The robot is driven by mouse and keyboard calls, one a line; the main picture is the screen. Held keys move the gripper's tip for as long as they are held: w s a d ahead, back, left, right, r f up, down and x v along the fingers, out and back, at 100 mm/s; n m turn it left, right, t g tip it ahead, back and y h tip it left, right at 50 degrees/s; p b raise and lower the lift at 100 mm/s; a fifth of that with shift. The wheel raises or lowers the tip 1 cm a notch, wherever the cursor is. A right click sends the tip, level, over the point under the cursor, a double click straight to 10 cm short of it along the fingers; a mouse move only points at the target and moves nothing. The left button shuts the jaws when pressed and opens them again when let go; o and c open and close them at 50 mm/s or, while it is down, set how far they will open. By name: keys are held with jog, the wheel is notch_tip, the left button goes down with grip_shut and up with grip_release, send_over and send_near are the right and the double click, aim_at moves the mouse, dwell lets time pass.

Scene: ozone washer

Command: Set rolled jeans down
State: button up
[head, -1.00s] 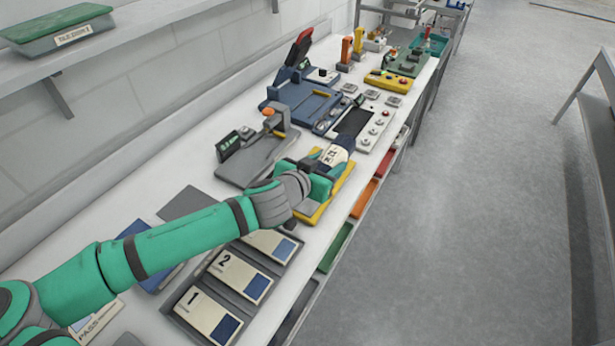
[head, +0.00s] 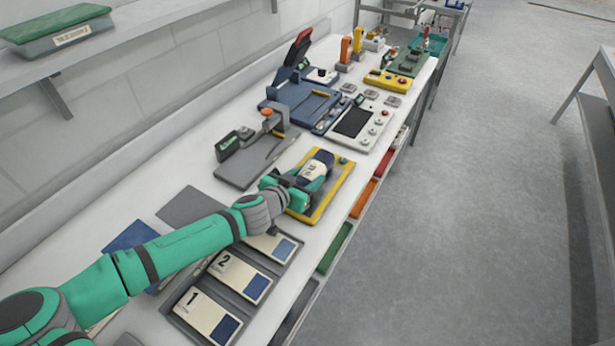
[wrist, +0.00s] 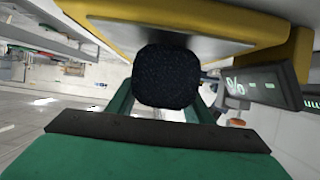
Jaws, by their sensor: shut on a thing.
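The rolled jeans are a dark blue roll with a cream label (head: 314,170) in the head view. They are over a yellow-framed tray (head: 341,186); I cannot tell whether they touch it. My gripper (head: 292,186), green, is shut on the near end of the roll. In the wrist view the roll's dark round end (wrist: 167,77) shows between the green fingers, close to the yellow tray edge (wrist: 200,22). The roll's near part is hidden by my gripper in the head view.
Left of the tray stands a grey device (head: 250,165) with an orange knob and small display. A white control panel (head: 356,123) lies beyond it. Numbered panels (head: 238,276) sit nearer. The bench's right edge has coloured bins (head: 363,197) below.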

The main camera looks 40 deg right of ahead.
jog(key=shift+f, duration=0.1)
jog(key=o, duration=1.3)
jog(key=shift+f, duration=0.1)
jog(key=shift+s+a+r, duration=0.1)
jog(key=shift+a+r, duration=0.1)
jog(key=shift+r, duration=0.1)
jog(key=v, duration=1.1)
jog(key=shift+s+a+r, duration=0.1)
jog(key=shift+s+a, duration=0.1)
